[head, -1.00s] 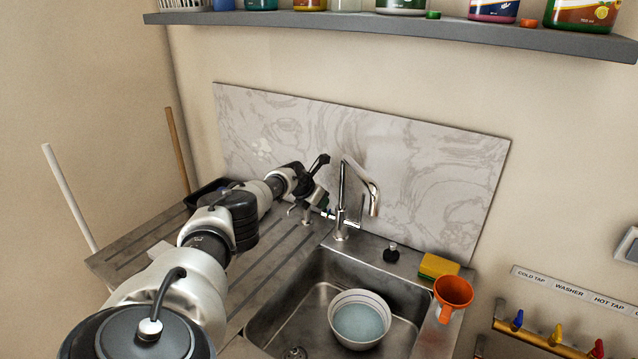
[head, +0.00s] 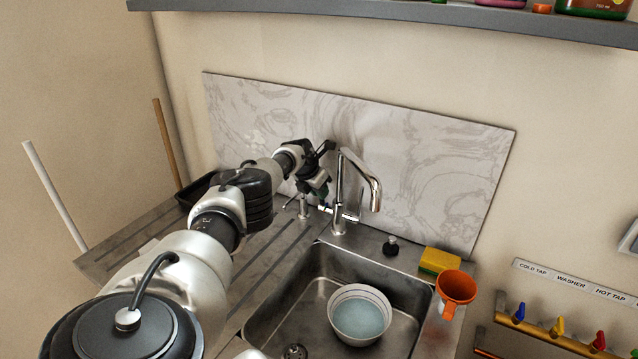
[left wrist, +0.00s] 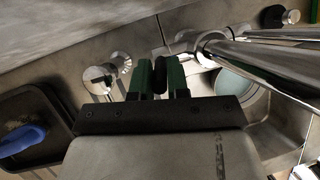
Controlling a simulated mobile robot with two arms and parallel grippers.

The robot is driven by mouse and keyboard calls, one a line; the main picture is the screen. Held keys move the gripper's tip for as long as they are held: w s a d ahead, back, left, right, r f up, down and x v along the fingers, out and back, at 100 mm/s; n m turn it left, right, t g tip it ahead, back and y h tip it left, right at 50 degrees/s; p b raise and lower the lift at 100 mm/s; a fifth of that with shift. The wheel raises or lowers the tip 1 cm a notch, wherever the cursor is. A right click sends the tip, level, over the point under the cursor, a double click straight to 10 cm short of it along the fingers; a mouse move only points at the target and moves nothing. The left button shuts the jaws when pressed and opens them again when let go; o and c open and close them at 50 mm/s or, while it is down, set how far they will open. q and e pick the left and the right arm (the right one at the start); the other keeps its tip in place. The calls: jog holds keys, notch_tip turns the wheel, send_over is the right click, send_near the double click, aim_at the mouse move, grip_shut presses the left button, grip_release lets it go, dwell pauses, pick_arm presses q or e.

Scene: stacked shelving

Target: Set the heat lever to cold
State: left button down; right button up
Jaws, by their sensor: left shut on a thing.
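The chrome tap (head: 340,205) stands behind the sink, with a tall bent spout. The heat lever (head: 325,209) sticks out from the left side of the tap's body. My left gripper (head: 321,195) is at the lever's left end, beside the tap. In the left wrist view, the gripper's green fingers (left wrist: 159,76) are closed with a dark piece between them, which appears to be the lever's end. The fingers and gripper hide most of the lever, so its exact angle cannot be told. The tap's chrome pipes (left wrist: 275,58) run to the right. My right gripper is not in view.
A steel sink (head: 270,320) holds a white bowl (head: 345,335). A chrome dispenser (head: 304,208) stands close left of the tap. A yellow sponge (head: 438,262) and orange funnel (head: 456,288) are at the right. A marble panel (head: 420,165) stands close behind the tap.

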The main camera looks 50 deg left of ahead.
pick_arm(q)
jog(key=c, duration=1.1)
grip_release()
jog(key=shift+s+a+r+p, duration=0.1)
jog(key=shift+s+r+p, duration=0.05)
jog(key=shift+r+p, duration=0.5)
jog(key=p+v, duration=0.1)
jog(key=v, duration=0.8)
jog(key=shift+s, duration=0.2)
jog(key=shift+r, duration=0.1)
